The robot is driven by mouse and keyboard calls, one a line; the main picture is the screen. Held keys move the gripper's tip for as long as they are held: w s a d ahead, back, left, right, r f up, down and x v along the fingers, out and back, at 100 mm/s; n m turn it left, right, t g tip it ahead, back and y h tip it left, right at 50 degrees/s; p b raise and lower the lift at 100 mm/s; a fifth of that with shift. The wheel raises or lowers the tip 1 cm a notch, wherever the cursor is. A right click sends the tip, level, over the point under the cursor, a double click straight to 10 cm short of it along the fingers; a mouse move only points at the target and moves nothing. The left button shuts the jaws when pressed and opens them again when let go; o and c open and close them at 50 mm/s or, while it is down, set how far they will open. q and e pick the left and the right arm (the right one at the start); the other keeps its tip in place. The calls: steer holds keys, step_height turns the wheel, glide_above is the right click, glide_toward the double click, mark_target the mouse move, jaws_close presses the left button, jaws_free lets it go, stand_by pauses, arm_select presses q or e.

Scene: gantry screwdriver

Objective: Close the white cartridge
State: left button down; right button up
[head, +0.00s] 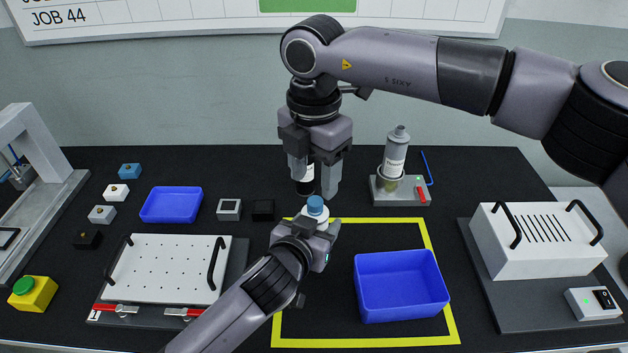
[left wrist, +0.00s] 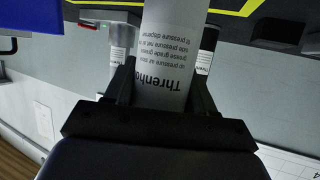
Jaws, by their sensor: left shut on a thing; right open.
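The white cartridge (head: 316,218) stands roughly upright over the yellow-framed area, with a blue cap (head: 315,205) on its top. Whether the cap is tight cannot be told. My left gripper (head: 308,235) is shut around the cartridge's body. In the left wrist view the white cartridge (left wrist: 178,60) shows its printed label between the two black fingers (left wrist: 163,100). My right gripper (head: 316,188) points down just above and behind the cap in the picture. Its fingers are apart, with nothing clearly held. The lower cartridge is hidden by my left gripper in the head view.
A dark cartridge with a white label (head: 305,184) shows behind my right fingers. A grey cartridge (head: 396,150) stands in a holder at the back right. An empty blue bin (head: 400,285) is right of my left gripper. A white perforated plate (head: 165,268) lies left.

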steer(key=shift+c, duration=1.3)
steer(key=n, duration=0.6)
steer(key=shift+r, duration=0.2)
steer(key=n, duration=0.4)
steer(key=shift+r+n, duration=0.2)
steer(key=shift+n, duration=0.2)
steer(key=n, duration=0.3)
steer(key=shift+r, duration=0.1)
steer(key=n, duration=0.6)
steer(key=shift+r, duration=0.25)
steer(key=n, duration=0.3)
steer(key=shift+r+n, duration=0.15)
steer(key=shift+n, duration=0.15)
steer(key=n, duration=0.4)
steer(key=shift+r+n, duration=0.15)
steer(key=shift+n, duration=0.15)
steer(key=n, duration=0.4)
steer(key=shift+r+n, duration=0.2)
steer(key=shift+n, duration=0.2)
steer(key=n, duration=0.6)
steer(key=shift+r, duration=0.2)
steer(key=n, duration=0.4)
steer(key=shift+w+r+n, duration=0.1)
steer(key=shift+r+n, duration=0.1)
steer(key=shift+n, duration=0.2)
steer(key=n, duration=0.4)
steer(key=shift+d+r+n, duration=0.1)
steer(key=shift+r+n, duration=0.05)
steer(key=shift+n, duration=0.25)
